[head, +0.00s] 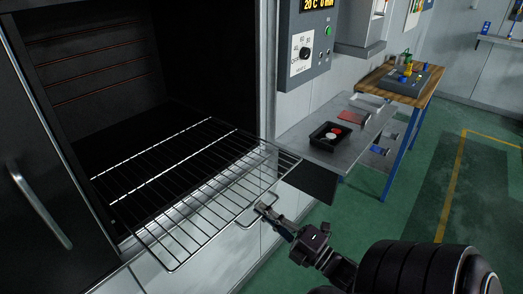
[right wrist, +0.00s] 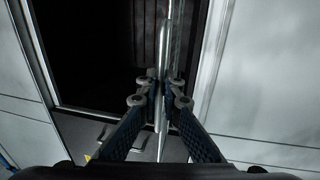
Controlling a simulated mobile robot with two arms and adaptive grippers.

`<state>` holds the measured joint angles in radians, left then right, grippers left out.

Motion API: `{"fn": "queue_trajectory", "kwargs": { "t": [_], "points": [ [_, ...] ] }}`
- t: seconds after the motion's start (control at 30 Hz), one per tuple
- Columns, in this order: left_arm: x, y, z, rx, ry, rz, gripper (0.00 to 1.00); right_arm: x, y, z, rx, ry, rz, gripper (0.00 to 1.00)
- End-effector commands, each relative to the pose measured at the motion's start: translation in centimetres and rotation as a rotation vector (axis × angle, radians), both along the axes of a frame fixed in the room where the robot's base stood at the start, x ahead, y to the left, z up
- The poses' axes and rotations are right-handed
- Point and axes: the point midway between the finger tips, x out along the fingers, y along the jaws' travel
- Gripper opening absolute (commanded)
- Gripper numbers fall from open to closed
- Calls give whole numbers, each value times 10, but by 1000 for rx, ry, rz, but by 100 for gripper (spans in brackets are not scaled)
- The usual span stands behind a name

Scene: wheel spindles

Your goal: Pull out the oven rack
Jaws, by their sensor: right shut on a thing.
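The oven rack (head: 200,190) is a wire grid that sticks out of the dark oven (head: 100,65) through its open front. Its rear part is still inside the oven. My right gripper (head: 264,208) is at the rack's front edge, right of its middle, and is shut on the rack. In the right wrist view, the fingertips (right wrist: 160,92) close on a bright metal bar of the rack (right wrist: 163,45), seen edge-on. My left gripper is not in view.
A door with a curved handle (head: 40,207) stands at the left. A control panel (head: 305,45) is on the wall right of the opening. A grey side table (head: 290,140) holds a black tray (head: 331,136). A wooden workbench (head: 424,88) stands further back. Green floor is clear at the right.

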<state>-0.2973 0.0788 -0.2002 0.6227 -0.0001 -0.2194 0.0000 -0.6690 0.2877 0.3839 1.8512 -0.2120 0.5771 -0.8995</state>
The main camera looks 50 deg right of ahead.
Motion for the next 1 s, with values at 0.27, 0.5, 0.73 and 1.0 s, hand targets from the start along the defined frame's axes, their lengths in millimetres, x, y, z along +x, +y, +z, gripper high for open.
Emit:
{"fn": "queue_trajectory", "kwargs": {
  "t": [0.27,0.5,0.73,1.0],
  "points": [
    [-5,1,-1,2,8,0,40,0,0,-1,0,2,1,21],
    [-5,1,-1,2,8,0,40,0,0,-1,0,1,0,24],
    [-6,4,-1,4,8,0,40,-14,-1,-4,0,4,-2,24],
    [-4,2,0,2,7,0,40,-70,-6,-15,0,6,-3,24]
  ]
}}
